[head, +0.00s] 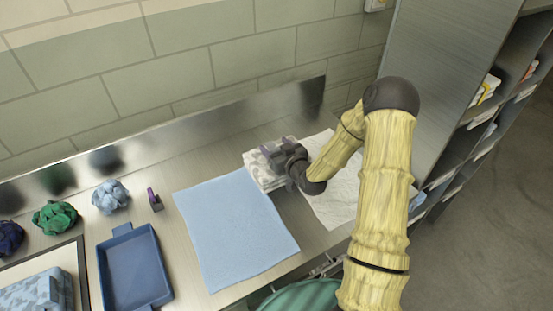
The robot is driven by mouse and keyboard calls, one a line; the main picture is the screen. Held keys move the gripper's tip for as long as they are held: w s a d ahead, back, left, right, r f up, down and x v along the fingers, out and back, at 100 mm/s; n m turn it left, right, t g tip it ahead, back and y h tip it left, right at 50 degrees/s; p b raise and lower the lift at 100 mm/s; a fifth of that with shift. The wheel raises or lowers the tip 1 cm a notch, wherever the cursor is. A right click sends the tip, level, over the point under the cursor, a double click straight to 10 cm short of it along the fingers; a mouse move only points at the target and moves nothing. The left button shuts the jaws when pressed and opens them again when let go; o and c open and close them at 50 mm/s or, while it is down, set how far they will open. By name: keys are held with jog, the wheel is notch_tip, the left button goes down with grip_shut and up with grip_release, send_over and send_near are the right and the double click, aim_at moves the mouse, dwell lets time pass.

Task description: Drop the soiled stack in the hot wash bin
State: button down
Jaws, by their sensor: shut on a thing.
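My gripper (277,158) is at the back of the metal counter, shut on a folded grey-and-white patterned cloth stack (258,178). The stack sits behind a flat blue cloth and left of a white one. My gripper covers part of it, and I cannot tell whether it touches the counter. Another folded stack (32,297), blue-grey and patterned, lies at the lower left. I cannot tell from looks which stack is soiled. A green striped rounded thing (308,296) shows below the counter's front edge, mostly cut off; I cannot tell whether it is a bin.
A flat blue cloth (235,230) and a white cloth (328,205) cover the middle counter. A blue tray (135,268), crumpled green (55,217) and light blue (110,197) cloths and a small purple-and-dark item (155,200) stand left. A metal shelf unit (440,85) rises right.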

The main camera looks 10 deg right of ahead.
jog(key=shift+f, duration=0.5)
jog(key=shift+f, duration=0.1)
notch_tip(320, 180, down, 4)
jog(key=shift+w+r+p, duration=0.15)
jog(key=shift+r+p, duration=0.1)
jog(key=shift+p, duration=0.2)
jog(key=shift+f, duration=0.2)
